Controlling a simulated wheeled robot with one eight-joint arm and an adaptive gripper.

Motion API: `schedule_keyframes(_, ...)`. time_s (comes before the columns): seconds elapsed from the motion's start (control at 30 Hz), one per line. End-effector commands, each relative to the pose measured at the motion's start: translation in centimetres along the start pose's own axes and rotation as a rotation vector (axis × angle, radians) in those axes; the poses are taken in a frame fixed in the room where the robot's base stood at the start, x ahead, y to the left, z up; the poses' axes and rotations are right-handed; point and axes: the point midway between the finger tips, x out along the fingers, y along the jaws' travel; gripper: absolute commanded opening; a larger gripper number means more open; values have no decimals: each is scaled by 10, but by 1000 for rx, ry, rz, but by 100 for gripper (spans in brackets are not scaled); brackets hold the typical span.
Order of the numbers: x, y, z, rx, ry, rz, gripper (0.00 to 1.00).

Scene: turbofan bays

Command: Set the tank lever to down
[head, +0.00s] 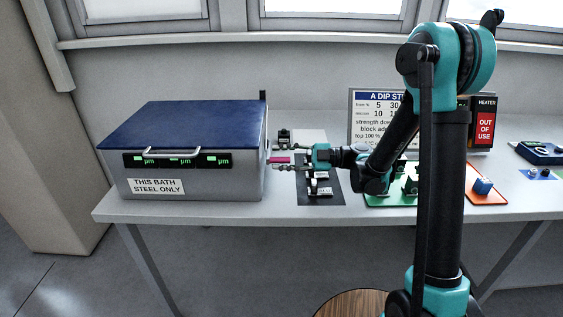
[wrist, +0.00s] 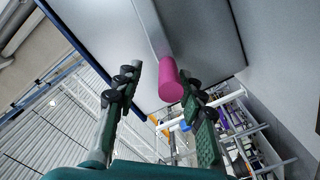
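The tank is a grey bath (head: 230,183) with a blue lid, at the left of the bench. Its lever has a magenta grip (head: 279,160) that sticks out from the tank's right side. In the wrist view the magenta grip (wrist: 171,82) sits at the end of a grey lever arm, between my fingertips and nearer the right finger. My gripper (head: 284,162) is open just right of the tank, its fingers around the grip's end; it also shows in the wrist view (wrist: 162,72). I cannot tell whether a finger touches the grip.
A dark mat (head: 322,196) with small labelled parts lies below my gripper. A green tray (head: 380,200) and an orange tray (head: 490,197) are further right. A dip sign (head: 376,98) and a heater box (head: 485,125) marked out of use stand behind.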

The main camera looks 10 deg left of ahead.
Motion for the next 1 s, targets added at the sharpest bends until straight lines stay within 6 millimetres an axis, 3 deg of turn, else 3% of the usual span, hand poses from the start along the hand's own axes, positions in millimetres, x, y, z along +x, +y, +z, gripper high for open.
schedule_keyframes(0.5, 0, 54, -53, 0, 0, -1, 39)
schedule_keyframes(1.0, 0, 61, -59, 0, 0, -1, 39)
